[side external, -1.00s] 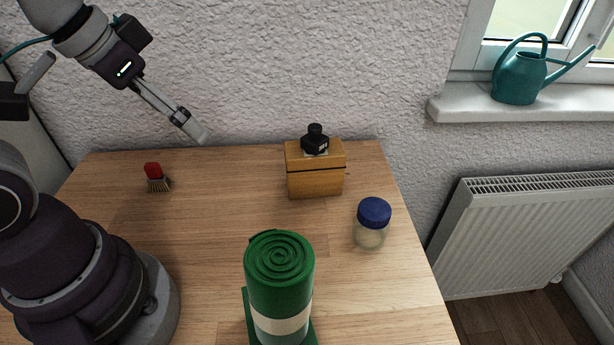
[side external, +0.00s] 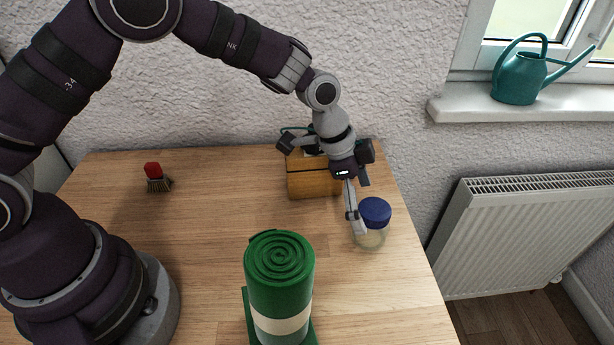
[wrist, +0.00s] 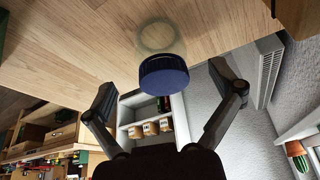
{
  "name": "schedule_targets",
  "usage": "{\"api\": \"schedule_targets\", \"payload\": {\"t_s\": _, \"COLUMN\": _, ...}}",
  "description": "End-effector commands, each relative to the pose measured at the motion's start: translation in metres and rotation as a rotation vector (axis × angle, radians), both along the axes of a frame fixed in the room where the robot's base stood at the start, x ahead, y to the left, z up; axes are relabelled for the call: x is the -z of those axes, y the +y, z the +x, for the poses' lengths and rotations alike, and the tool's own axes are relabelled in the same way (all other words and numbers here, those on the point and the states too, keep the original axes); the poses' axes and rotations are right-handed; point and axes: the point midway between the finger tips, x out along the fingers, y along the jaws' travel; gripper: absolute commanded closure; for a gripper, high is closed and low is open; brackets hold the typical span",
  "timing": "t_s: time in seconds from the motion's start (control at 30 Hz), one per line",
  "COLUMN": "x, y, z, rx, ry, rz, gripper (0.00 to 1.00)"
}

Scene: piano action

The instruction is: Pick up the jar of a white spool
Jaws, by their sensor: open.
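The jar (side external: 369,239) is clear glass with a blue lid and stands upright near the right edge of the wooden table. Something pale shows inside it, but I cannot make out a spool. In the wrist view the jar's blue lid (wrist: 163,75) is between and just beyond the finger tips, with the clear body behind it. My gripper (side external: 360,228) is at the jar, with a finger in front of its left side. In the wrist view my gripper (wrist: 163,88) is open, one finger on each side of the lid, with nothing held.
A wooden box (side external: 313,184) stands just behind and left of the jar, partly hidden by my arm. A rolled green mat (side external: 280,275) stands in front. A red brush (side external: 155,178) lies at the left. The table's right edge is close to the jar.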

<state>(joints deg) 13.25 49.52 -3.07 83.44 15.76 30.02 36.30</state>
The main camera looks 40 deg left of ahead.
Motion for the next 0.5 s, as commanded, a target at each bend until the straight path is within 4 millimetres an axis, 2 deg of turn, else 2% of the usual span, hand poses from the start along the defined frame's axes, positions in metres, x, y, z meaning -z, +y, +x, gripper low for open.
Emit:
{"api": "schedule_targets", "payload": {"t_s": 0.23, "x": 0.04, "y": -0.016, "z": 0.009, "rx": -0.002, "ry": 0.004, "rz": 0.0, "gripper": 0.09}}
{"api": "schedule_targets", "payload": {"t_s": 0.33, "x": 0.046, "y": -0.018, "z": 0.011, "rx": -0.003, "ry": 0.003, "rz": 0.0, "gripper": 0.09}}
{"api": "schedule_targets", "payload": {"t_s": 0.5, "x": 0.046, "y": -0.018, "z": 0.011, "rx": -0.004, "ry": 0.001, "rz": -0.001, "gripper": 0.09}}
